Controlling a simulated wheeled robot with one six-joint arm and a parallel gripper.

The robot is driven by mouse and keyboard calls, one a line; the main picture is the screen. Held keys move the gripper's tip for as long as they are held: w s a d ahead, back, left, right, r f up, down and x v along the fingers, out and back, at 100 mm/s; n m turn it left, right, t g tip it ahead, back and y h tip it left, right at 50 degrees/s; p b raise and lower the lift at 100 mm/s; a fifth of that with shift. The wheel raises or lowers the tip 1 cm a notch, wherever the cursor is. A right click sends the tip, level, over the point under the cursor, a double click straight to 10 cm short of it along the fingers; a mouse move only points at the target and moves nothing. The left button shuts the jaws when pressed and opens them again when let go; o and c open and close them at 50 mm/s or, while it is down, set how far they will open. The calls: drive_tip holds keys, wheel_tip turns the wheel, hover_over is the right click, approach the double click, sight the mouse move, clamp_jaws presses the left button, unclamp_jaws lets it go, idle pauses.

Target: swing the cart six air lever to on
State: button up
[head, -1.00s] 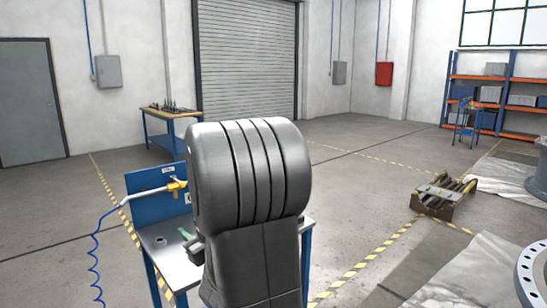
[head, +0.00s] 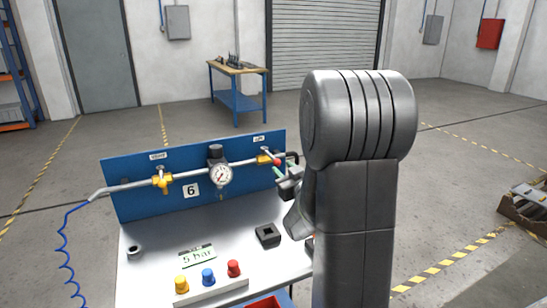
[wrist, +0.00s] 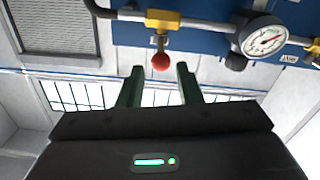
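The cart with the number 6 plate (head: 191,189) has a blue panel (head: 135,206) with a pipe along it. A yellow valve (head: 264,159) with a short, red-knobbed lever (head: 277,162) is at the panel's right end; its small label is hard to read. In the wrist view, the yellow valve (wrist: 164,19) is at the top and the red knob (wrist: 160,62) hangs below it in the picture. My gripper (wrist: 160,70) is open, its green fingers on either side of the knob in that view, with visible gaps. I cannot tell the depth between them.
Another yellow valve (head: 162,180) and a gauge (head: 219,174) are left on the pipe. The cart top (head: 150,262) holds a black block (head: 268,235), a ring (head: 134,251), a 5 bar card (head: 197,256) and coloured buttons (head: 208,278). A blue hose (head: 66,245) hangs at left.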

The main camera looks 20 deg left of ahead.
sight(273, 158)
drive_tip(key=p+x, duration=0.1)
drive_tip(key=x, duration=0.7)
drive_tip(key=shift+a, duration=0.15)
clamp_jaws()
